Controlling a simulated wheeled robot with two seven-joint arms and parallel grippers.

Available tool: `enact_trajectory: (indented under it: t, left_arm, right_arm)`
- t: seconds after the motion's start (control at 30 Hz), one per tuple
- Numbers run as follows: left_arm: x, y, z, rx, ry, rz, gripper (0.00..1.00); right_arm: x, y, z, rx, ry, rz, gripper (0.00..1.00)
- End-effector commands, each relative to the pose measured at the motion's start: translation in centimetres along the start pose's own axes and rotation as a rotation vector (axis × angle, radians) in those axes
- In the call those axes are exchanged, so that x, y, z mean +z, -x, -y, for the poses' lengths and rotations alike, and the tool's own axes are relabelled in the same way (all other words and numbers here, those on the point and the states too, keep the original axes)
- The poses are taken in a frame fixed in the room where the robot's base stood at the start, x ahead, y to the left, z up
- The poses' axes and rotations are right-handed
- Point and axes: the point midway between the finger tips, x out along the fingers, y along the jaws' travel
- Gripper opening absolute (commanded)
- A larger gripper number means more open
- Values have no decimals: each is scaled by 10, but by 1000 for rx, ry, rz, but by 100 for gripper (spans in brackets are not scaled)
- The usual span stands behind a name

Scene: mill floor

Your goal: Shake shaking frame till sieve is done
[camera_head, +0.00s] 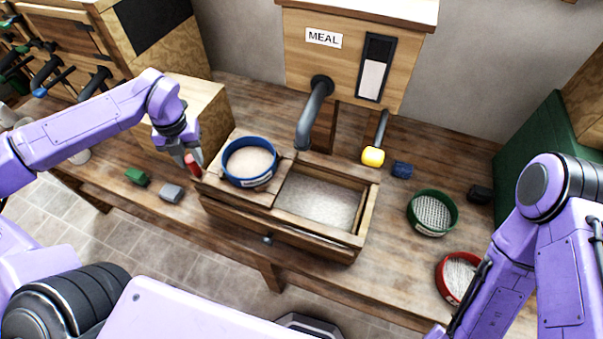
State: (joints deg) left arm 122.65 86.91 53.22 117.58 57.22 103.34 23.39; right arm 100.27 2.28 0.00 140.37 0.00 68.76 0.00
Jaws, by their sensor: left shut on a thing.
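The shaking frame (283,190) is a wooden frame on top of a wooden box, at the middle of the bench. A blue-rimmed sieve (250,162) with pale meal in it sits on the frame's left part. A red handle (193,166) sticks out at the frame's left end. My left gripper (190,163) is shut on this red handle, just left of the blue sieve. The open bay (318,200) to the right of the sieve shows pale meal inside. My right arm stands at the right edge; its gripper is not visible.
A meal bin (340,50) with a grey spout stands behind. Green (432,212) and red (459,277) sieves lie right. Green (137,177) and grey (171,193) blocks lie left on the bench.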

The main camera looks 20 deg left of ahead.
Motion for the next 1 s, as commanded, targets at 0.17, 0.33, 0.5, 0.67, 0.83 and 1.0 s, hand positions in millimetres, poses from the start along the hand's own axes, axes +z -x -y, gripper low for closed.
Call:
enact_trajectory:
  t: [0.17, 0.33, 0.5, 0.67, 0.83, 1.0]
  left_arm:
    - [0, 0, 0, -1, -2, 1, 12]
    - [-2, -2, 5, -1, -4, 1, 12]
    - [-16, -3, 29, 0, -8, 1, 12]
    - [-29, -4, 51, 0, -6, 2, 12]
    - [-42, -3, 73, 0, -5, 3, 12]
    - [-48, -1, 84, 0, -2, 1, 12]
  right_arm:
    - [0, 0, 0, 0, 0, 0, 0]
    - [1, -3, 0, 0, 0, 0, 0]
    - [5, -12, 1, 0, 0, 0, 0]
    - [9, -21, 2, 0, 0, 0, 0]
    - [13, -30, 3, 0, 0, 0, 0]
    - [13, -32, 3, 0, 0, 0, 0]
